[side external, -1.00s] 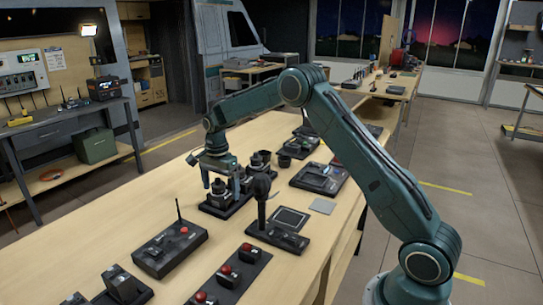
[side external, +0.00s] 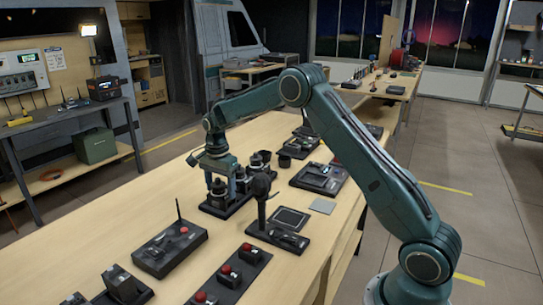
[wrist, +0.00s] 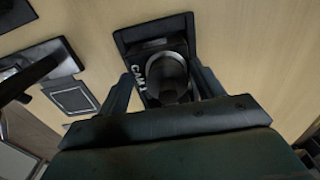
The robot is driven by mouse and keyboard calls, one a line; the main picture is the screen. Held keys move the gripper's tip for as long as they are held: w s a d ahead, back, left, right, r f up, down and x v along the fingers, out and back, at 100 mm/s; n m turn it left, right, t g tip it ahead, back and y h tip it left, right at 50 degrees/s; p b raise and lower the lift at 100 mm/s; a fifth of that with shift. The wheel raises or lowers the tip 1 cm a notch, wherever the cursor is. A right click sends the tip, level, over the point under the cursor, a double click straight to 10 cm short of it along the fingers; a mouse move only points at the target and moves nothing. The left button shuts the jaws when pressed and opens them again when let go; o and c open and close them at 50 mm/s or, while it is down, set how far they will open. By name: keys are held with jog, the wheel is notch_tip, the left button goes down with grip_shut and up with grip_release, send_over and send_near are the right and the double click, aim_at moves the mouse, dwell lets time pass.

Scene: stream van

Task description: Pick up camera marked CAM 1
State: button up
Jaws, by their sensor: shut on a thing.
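The camera marked CAM 1 (wrist: 167,75) is a black device with a round lens, and its white label shows in the wrist view. It sits at a black base plate (wrist: 150,28), which also shows in the side view (side external: 213,210). My gripper (wrist: 163,90) is shut on this camera, one finger on each side of it. In the side view my gripper (side external: 222,178) points down at the dark camera body (side external: 217,191). I cannot tell any gap between camera and base. The finger contact is partly hidden.
Just right of my gripper stand more black devices (side external: 262,162) and a dark upright stand (side external: 261,205). A black box with antenna (side external: 170,250) and a strip with red buttons (side external: 232,275) lie nearer. Bare wood (side external: 130,215) is free at left.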

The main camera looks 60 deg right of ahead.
jog(key=shift+r, duration=0.1)
notch_tip(320, 180, up, 20)
dwell(0.9)
dwell(0.6)
